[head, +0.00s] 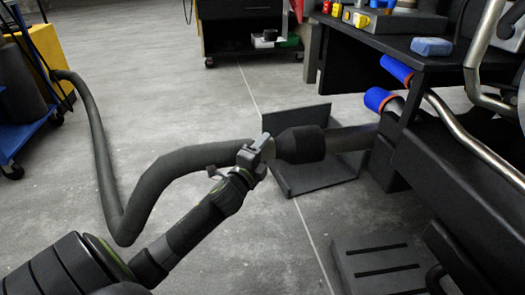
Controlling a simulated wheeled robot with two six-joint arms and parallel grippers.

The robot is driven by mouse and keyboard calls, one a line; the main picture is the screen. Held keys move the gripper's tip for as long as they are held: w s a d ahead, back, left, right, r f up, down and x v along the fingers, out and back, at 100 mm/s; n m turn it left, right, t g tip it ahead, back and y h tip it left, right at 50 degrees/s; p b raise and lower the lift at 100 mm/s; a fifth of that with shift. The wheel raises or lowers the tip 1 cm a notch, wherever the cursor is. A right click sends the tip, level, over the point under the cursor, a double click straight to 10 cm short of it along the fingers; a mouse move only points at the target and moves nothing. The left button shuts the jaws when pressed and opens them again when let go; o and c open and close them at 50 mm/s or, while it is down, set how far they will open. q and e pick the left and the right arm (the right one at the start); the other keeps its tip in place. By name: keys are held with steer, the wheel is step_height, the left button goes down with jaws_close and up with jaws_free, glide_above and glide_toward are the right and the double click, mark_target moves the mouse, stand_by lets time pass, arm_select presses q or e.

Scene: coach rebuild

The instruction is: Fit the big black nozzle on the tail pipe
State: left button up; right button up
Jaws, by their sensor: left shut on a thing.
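The big black nozzle (300,145) is at the end of a thick dark hose (176,165). My left gripper (257,150) is shut on the nozzle's hose end. The nozzle's wide mouth points right and meets the grey tail pipe (350,138), which comes out from the dark coach body. The mouth appears to be around the pipe's end, but I cannot tell how far over it sits. The pipe's tip is hidden. My right gripper does not show.
The hose runs back to a yellow unit (45,50) at the left. A dark tray (318,180) lies on the floor under the nozzle. Blue-capped pipes (380,99) and a silver pipe (470,145) are at the right. Open floor lies left of the hose.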

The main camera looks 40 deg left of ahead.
mark_target(284, 147)
arm_select(q)
steer(key=shift+r, duration=0.2)
steer(key=shift+w+d+p, duration=0.15)
steer(key=shift+d+p, duration=0.05)
steer(key=shift+p, duration=0.1)
steer(key=shift+w+d+p, duration=0.35)
steer(key=shift+w+d, duration=0.5)
steer(key=shift+w, duration=0.15)
steer(key=shift+w, duration=0.1)
stand_by(0.4)
steer(key=shift+w+d, duration=0.75)
steer(key=shift+w, duration=0.05)
steer(key=shift+w+d, duration=0.2)
steer(key=shift+w+d+f, duration=0.35)
steer(key=shift+w+d, duration=0.4)
steer(key=shift+w, duration=0.15)
stand_by(0.5)
